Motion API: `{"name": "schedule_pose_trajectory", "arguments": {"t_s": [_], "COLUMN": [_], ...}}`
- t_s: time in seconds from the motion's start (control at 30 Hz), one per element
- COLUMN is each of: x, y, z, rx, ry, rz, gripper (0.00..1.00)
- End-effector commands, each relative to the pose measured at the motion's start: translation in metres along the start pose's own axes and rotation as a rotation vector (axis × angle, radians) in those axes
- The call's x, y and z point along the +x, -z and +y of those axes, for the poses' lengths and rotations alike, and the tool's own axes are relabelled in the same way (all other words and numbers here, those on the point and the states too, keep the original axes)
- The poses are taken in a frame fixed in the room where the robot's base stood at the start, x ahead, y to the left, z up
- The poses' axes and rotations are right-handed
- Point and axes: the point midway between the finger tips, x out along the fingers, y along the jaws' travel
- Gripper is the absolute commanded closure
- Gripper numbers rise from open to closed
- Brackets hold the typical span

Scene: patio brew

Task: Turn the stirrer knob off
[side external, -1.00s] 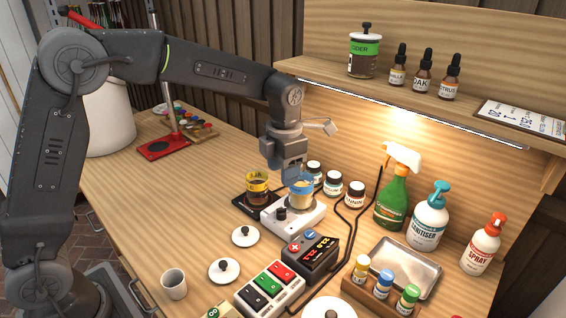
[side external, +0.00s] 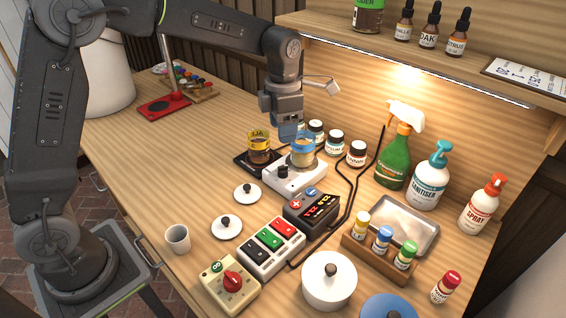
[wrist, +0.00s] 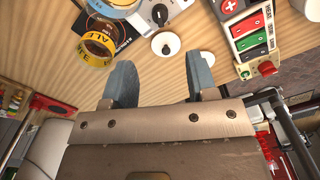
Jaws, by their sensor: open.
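The stirrer (side external: 310,182) is a white flat unit with a small black knob (side external: 282,171) on its front left. A glass beaker with a blue band (side external: 303,152) stands on its plate. In the wrist view the knob (wrist: 160,14) shows at the top, beyond my fingertips. I cannot read its setting. My gripper (side external: 290,133) is above and behind the stirrer in the side view, pointing down. In the wrist view my gripper (wrist: 160,65) has two blue-grey fingers wide apart with nothing between them. It is clear of the knob.
An amber glass with a yellow band (side external: 259,148) stands left of the stirrer. Small dark jars (side external: 334,142) stand to its right. White lids lie left.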

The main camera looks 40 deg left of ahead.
Motion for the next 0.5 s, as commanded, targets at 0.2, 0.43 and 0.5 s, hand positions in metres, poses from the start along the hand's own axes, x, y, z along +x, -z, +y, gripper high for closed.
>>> {"name": "schedule_pose_trajectory", "arguments": {"t_s": [0.2, 0.43, 0.5], "x": [0.045, 0.090, 0.100], "y": [0.001, 0.001, 0.001], "z": [0.000, 0.000, 0.000], "rx": [-0.001, -0.001, -0.001], "ry": [0.002, 0.002, 0.001], "rz": [0.005, 0.005, 0.003], "gripper": [0.47, 0.47, 0.47]}}
